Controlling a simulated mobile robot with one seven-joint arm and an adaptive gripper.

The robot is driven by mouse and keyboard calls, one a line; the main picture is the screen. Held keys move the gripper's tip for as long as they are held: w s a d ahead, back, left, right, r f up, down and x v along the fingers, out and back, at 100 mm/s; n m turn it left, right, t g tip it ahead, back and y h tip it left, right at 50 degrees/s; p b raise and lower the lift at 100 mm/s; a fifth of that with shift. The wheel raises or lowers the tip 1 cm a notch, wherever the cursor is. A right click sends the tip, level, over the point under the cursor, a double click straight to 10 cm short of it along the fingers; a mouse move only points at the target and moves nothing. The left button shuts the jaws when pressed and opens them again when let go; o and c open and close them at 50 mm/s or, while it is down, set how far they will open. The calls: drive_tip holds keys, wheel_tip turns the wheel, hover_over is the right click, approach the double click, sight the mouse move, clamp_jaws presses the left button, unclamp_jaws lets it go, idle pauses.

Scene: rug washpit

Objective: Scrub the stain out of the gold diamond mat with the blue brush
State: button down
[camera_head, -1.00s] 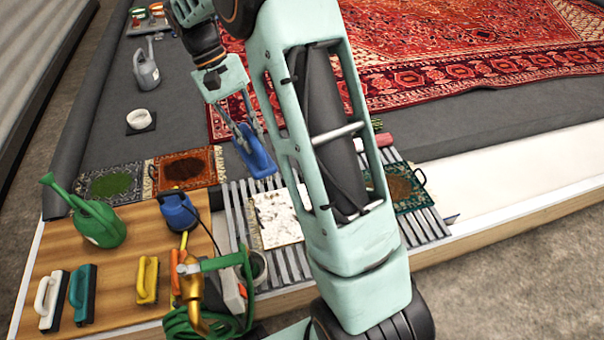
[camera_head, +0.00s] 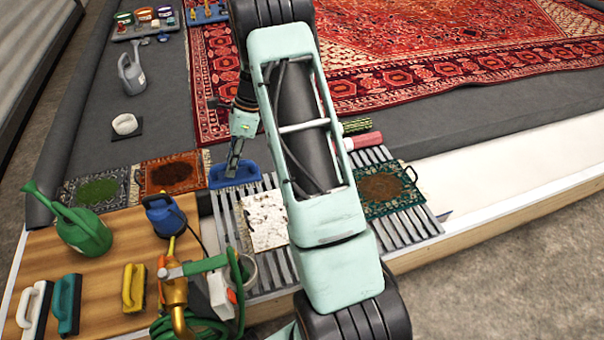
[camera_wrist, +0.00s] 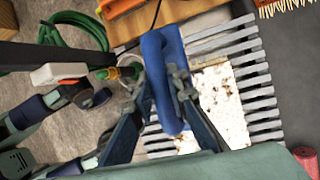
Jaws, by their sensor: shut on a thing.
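The blue brush (camera_head: 236,176) is held in my gripper (camera_head: 236,155), just beyond the far left corner of a pale mat (camera_head: 262,224). In the wrist view the brush (camera_wrist: 163,62) is between the two fingers of my gripper (camera_wrist: 160,88). The pale mat lies flat on grey slats and shows in the wrist view (camera_wrist: 224,100). Its face is whitish with brown specks, with a thin patterned strip at its left edge. I cannot make out gold diamonds on it. The brush looks above the slats; contact cannot be told.
A teal mat with a brown stain (camera_head: 385,187) lies on the slats at right. Red (camera_head: 172,174) and green-stained (camera_head: 97,190) mats lie left. A wooden board holds brushes, a green watering can (camera_head: 82,230), a blue device (camera_head: 165,215) and a brass hose nozzle (camera_head: 175,290).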

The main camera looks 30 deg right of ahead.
drive_tip(key=s+d+f+m+t+h+b, duration=0.2)
drive_tip(key=d+f+m+b, duration=0.1)
drive_tip(key=d+f+m, duration=0.5)
drive_tip(key=s+d+f+m+t+h+b, duration=0.2)
drive_tip(key=d+f+m, duration=0.5)
drive_tip(key=d, duration=0.5)
drive_tip(key=shift+s+f+m+t+b, duration=0.4)
drive_tip(key=shift+m+t+b, duration=0.3)
drive_tip(key=shift+m, duration=0.4)
drive_tip(key=shift+r+p, duration=0.15)
drive_tip(key=shift+p, duration=0.4)
